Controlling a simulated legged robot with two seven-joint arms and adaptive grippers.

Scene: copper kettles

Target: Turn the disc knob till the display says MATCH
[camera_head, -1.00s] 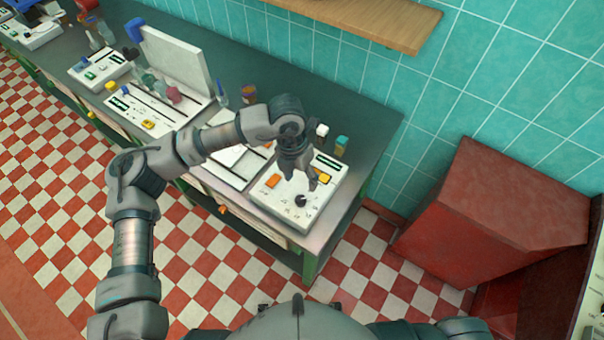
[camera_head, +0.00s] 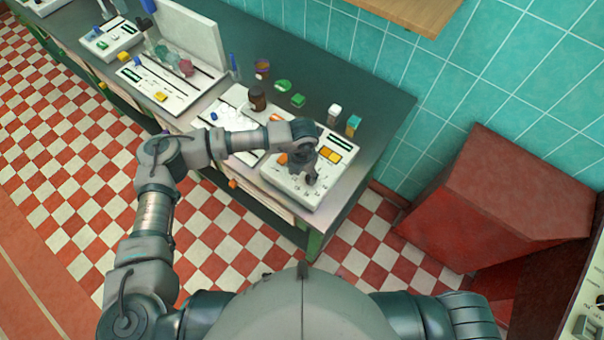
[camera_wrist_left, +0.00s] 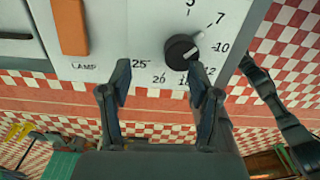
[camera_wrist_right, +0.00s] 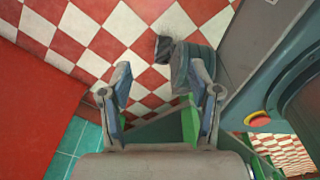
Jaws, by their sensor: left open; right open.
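The white control panel (camera_head: 291,192) stands at the bench's near right end. In the head view my left gripper covers the knob. The dark display (camera_head: 340,143) is at the panel's back; its text is too small to read. My left gripper (camera_head: 309,178) is over the panel, open; its right finger shows close beside the knob in the wrist view (camera_wrist_left: 160,78), contact unclear. My right gripper (camera_wrist_right: 160,80) is open and empty.
An orange LAMP switch (camera_wrist_left: 70,25) sits on the panel left of the knob. A brown bottle (camera_head: 257,98) and small coloured-capped items stand behind. A red box (camera_head: 500,200) stands on the right, with checkered floor between. More panels line the bench to the left.

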